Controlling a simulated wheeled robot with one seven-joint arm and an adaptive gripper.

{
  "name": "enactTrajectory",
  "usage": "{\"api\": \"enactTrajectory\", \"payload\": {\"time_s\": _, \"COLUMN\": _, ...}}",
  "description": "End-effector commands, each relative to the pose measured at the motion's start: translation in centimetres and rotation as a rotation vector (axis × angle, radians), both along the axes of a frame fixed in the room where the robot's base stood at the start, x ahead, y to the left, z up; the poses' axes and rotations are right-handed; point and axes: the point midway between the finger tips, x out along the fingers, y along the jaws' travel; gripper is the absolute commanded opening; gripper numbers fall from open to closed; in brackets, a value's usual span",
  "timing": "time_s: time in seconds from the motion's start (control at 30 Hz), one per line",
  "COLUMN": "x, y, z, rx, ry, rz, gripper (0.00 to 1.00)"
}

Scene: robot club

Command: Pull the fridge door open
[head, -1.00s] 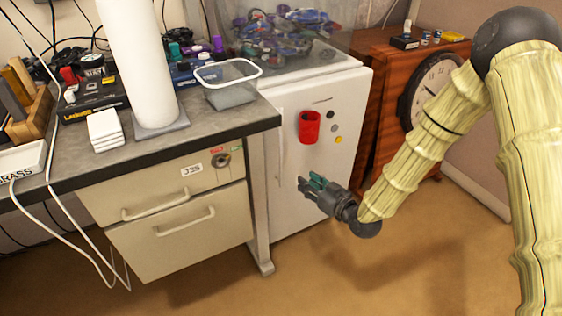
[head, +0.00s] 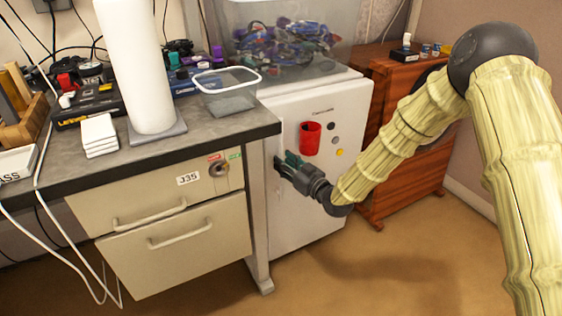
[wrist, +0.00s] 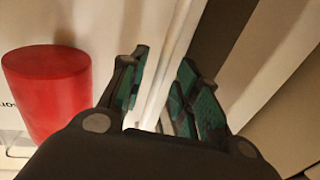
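The white fridge (head: 335,205) stands beside the desk, with its closed door facing the room. My gripper (head: 286,162) is at the door's left edge, by the desk leg. In the wrist view, a narrow white bar, the fridge handle (wrist: 174,65), runs between the two green-padded fingers of my gripper (wrist: 160,88). The fingers are apart, with visible gaps to the bar. In the head view my gripper covers most of the handle.
A red cup (head: 310,138) and several round magnets are on the door. A clear bin (head: 285,45) of parts sits on the fridge. The drawer cabinet (head: 165,215) and desk leg (head: 259,215) stand close on the left. The floor in front is clear.

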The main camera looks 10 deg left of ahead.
Motion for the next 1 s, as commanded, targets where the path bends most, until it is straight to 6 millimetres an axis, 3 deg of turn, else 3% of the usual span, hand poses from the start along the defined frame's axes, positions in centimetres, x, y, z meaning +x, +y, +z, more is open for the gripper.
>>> {"api": "enactTrajectory", "payload": {"time_s": 0.2, "x": 1.4, "y": 1.4, "z": -0.1, "rx": 0.0, "ry": 0.0, "rz": 0.0, "gripper": 0.32}}
{"api": "enactTrajectory", "payload": {"time_s": 0.57, "x": 1.6, "y": 1.7, "z": 0.0, "rx": 0.001, "ry": 0.001, "rz": -0.001, "gripper": 0.32}}
{"api": "enactTrajectory", "payload": {"time_s": 0.77, "x": 1.6, "y": 1.7, "z": 0.0, "rx": 0.001, "ry": 0.001, "rz": -0.001, "gripper": 0.0}}
{"api": "enactTrajectory", "payload": {"time_s": 1.0, "x": 1.6, "y": 1.7, "z": 0.0, "rx": 0.001, "ry": 0.001, "rz": -0.001, "gripper": 0.0}}
